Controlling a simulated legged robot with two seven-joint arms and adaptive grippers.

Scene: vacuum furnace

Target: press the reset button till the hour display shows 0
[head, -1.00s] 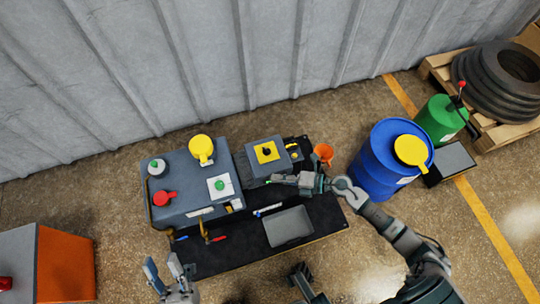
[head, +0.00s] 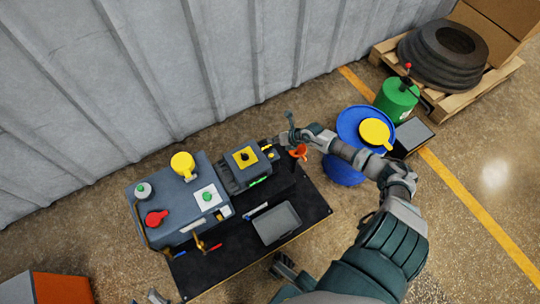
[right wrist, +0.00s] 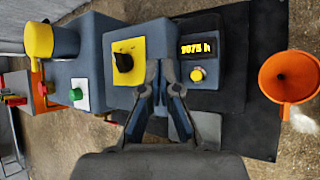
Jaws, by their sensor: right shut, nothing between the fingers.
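The hour display (right wrist: 197,47) shows lit yellow digits in the right wrist view; they look like a four-digit number with an "h", not sharp enough to read surely. The round yellow reset button (right wrist: 197,74) sits just below it on the same dark box. My right gripper (right wrist: 163,76) is shut and empty, its fingertips left of the button in this view. Contact cannot be judged. In the head view my right gripper (head: 290,127) is above the right end of the bench machine. Only the tips of my left gripper (head: 149,298) show at the bottom edge.
A yellow plate with a black knob (head: 245,157) is beside the display box. An orange funnel (head: 299,152) stands at the bench's right end. A blue barrel (head: 345,165) is beyond it. A grey tray (head: 277,224) lies on the black bench top (head: 230,257).

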